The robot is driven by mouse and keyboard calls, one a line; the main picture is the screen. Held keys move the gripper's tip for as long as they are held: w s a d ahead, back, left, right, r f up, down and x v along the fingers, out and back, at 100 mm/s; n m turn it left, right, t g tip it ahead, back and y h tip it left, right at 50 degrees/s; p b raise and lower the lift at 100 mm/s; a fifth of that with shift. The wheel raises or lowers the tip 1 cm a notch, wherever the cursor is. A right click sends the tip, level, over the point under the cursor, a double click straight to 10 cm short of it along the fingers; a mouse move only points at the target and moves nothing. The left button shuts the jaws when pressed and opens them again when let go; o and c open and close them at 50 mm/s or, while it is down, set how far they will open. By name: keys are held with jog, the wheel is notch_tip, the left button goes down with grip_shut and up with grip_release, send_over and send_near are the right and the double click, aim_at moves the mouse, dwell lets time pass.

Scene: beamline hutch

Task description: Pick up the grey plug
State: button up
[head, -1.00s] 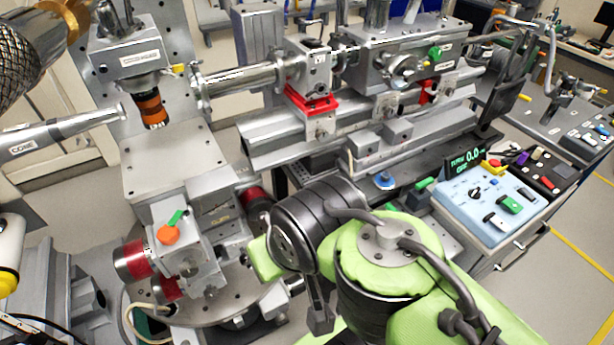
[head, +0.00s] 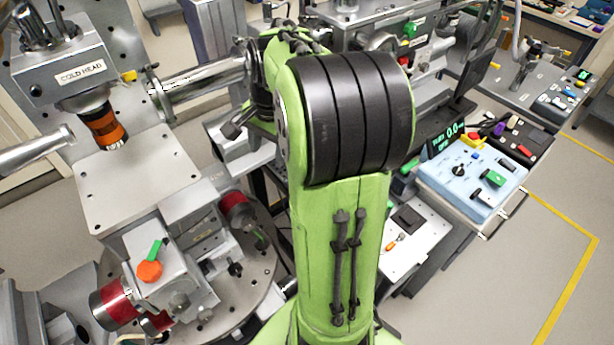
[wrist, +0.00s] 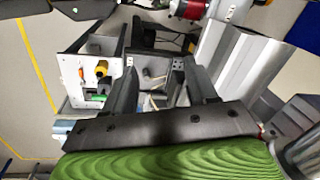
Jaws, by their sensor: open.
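My gripper (wrist: 154,66) shows in the wrist view with its two dark fingers spread apart. No object is clasped between them. A grey surface with a few small light parts (wrist: 158,80) shows in the gap, too small to name. I cannot pick out the grey plug for certain in either view. In the head view my green and black arm stands across the middle and covers part of the bench, and the fingers cannot be made out there.
In the wrist view a pale panel (wrist: 72,70) with a yellow fitting (wrist: 102,68) lies left of the fingers. In the head view the cold head (head: 80,72) and a round stage (head: 262,290) stand left, and a light-blue control box (head: 450,185) right. Floor is clear at far right.

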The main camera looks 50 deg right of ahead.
jog(key=s+d+f+m+t+y, duration=0.1)
jog(key=s+d+f+m, duration=0.1)
jog(key=d+f+m, duration=0.35)
jog(key=s+d+f+m+y, duration=0.1)
jog(key=s+d+f+m, duration=0.15)
jog(key=d, duration=0.55)
jog(key=s+d+f+m+t+y, duration=0.1)
jog(key=s+d+f+m, duration=0.2)
jog(key=d, duration=0.4)
jog(key=shift+m, duration=0.7)
jog(key=b+x, duration=0.1)
jog(key=x, duration=0.4)
jog(key=b+x, duration=0.1)
jog(key=x, duration=0.4)
jog(key=b+x, duration=0.1)
jog(key=x, duration=0.4)
jog(key=shift+w+f, duration=0.15)
jog(key=shift+w, duration=0.25)
jog(key=shift+w+a+f, duration=0.1)
jog(key=shift+w+f, duration=0.1)
jog(key=shift+f, duration=0.2)
jog(key=shift+c, duration=0.5)
jog(key=shift+s, duration=0.1)
grip_shut()
